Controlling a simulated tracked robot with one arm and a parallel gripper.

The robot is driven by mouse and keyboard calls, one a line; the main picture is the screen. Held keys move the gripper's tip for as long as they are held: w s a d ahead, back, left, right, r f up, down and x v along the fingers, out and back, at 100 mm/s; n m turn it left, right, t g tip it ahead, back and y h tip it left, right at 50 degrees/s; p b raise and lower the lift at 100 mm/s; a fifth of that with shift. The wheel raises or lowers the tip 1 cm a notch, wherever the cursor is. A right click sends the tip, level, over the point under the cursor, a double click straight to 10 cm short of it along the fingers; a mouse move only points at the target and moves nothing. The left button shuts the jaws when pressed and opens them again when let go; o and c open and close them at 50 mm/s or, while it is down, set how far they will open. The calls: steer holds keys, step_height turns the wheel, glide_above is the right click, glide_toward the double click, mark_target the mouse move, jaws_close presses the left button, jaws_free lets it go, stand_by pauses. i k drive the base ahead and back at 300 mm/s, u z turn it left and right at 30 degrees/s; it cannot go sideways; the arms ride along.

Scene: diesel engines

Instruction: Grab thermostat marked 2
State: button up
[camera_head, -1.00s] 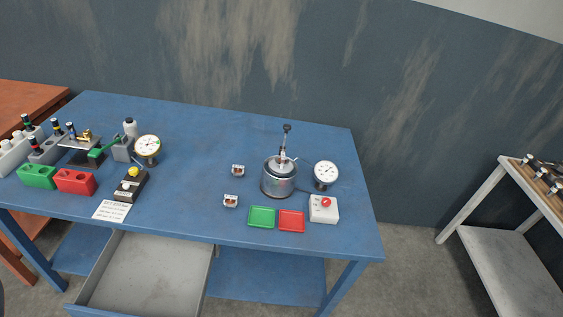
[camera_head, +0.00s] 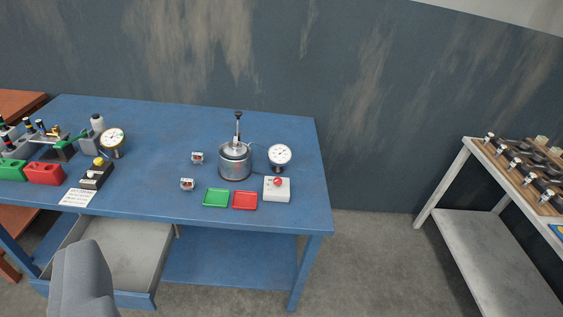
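Two small thermostats stand on the blue table, left of the metal pot. One thermostat (camera_head: 197,158) is farther back, and the other thermostat (camera_head: 187,184) is nearer the front edge. Both carry small light labels, too small to read, so I cannot tell which is marked 2. A grey rounded part, likely of my own arm, shows at the bottom left. My gripper's fingers do not show in this view.
An open drawer (camera_head: 125,255) juts out below. A shelf (camera_head: 470,240) stands right.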

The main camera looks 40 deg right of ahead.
mark_target(235, 144)
steer(key=z, duration=0.2)
steer(key=k, duration=0.65)
steer(key=z, duration=1.1)
steer(key=i, duration=2.5)
steer(key=u, duration=0.8)
steer(key=i, duration=0.3)
steer(key=u, duration=0.1)
